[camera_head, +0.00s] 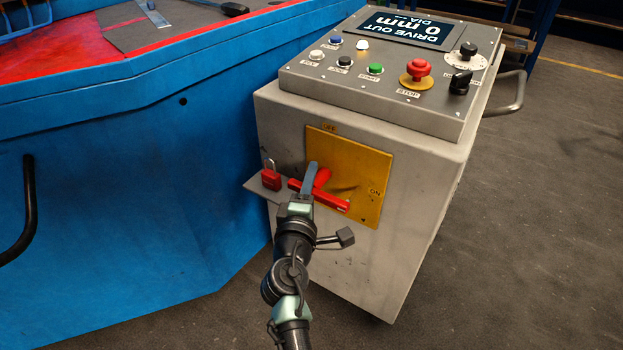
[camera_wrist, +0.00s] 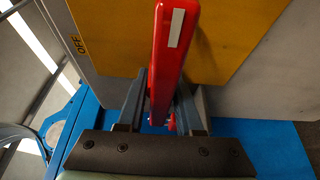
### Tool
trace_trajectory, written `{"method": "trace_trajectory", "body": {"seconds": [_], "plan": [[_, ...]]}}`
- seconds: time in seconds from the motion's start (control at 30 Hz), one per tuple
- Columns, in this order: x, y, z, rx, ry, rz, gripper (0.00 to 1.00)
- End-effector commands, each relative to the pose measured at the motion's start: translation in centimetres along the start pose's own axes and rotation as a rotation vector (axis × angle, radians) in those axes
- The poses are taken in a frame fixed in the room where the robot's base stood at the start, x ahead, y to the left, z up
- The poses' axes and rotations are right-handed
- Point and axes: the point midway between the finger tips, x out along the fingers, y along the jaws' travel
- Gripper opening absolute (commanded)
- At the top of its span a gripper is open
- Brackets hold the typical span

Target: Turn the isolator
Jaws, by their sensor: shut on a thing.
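The isolator is a red handle (camera_head: 332,200) on a yellow plate (camera_head: 352,155) on the front of the grey control cabinet. The plate reads OFF at its top and ON at its right. In the head view the handle's bar lies across the plate, its right end lower and on the ON side. My gripper (camera_head: 309,182) is at the bar's left part and hides some of it. In the wrist view the red handle (camera_wrist: 170,60), with a white stripe, runs between the two fingers of my gripper (camera_wrist: 162,100), which is shut on it.
A red padlock (camera_head: 270,178) sits on a grey tab left of the plate. The cabinet's sloped top (camera_head: 330,90) carries a display, several buttons and a red stop button (camera_head: 418,70). A blue machine (camera_head: 120,170) stands close at the left. Floor at the right is clear.

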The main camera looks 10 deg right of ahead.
Motion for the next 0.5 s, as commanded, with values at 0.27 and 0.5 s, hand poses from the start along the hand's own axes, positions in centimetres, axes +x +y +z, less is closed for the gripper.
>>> {"method": "trace_trajectory", "body": {"seconds": [0.27,0.5], "plan": [[-0.06,0.36,-0.01,-0.094,0.0,-0.043,0.0],[-0.09,0.44,0.05,-0.273,0.0,-0.118,0.0]]}}
